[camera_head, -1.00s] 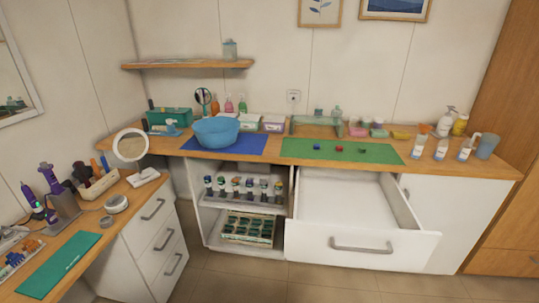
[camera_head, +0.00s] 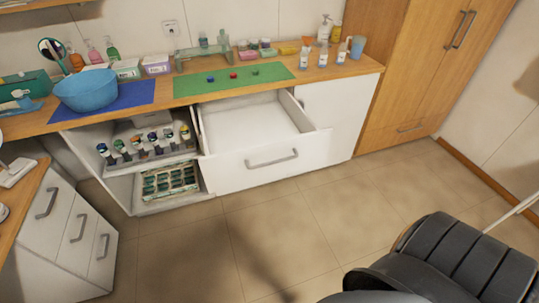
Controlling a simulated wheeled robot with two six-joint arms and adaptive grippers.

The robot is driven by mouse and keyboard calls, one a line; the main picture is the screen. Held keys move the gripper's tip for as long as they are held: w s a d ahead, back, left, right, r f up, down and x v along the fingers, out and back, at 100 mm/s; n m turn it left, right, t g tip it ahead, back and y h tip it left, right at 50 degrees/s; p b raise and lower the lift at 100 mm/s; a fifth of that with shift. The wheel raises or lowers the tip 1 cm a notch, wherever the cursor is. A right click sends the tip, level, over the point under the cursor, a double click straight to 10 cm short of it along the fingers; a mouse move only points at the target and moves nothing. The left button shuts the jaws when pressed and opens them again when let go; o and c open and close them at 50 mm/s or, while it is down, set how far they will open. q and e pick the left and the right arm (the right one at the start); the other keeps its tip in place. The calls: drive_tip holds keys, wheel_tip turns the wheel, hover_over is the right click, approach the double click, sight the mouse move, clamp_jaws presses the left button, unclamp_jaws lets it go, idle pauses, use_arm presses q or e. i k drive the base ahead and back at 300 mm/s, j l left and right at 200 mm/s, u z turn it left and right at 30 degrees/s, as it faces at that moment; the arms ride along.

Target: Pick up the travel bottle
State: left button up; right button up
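I cannot tell which item is the travel bottle. Several small capped bottles (camera_head: 137,146) stand upright in a row on the upper shelf of the open cabinet under the counter. Other bottles with white labels stand at the right end of the counter, among them a white pump bottle (camera_head: 325,29) and an orange-topped bottle (camera_head: 306,55). Neither of my grippers is in view.
A white drawer (camera_head: 266,160) stands pulled out and looks empty. A blue bowl (camera_head: 86,92) and a green mat (camera_head: 225,88) with small caps lie on the counter. A dark padded chair (camera_head: 455,262) fills the lower right. The middle floor is clear.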

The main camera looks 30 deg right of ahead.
sight(323, 52)
drive_tip(key=z, duration=1.45)
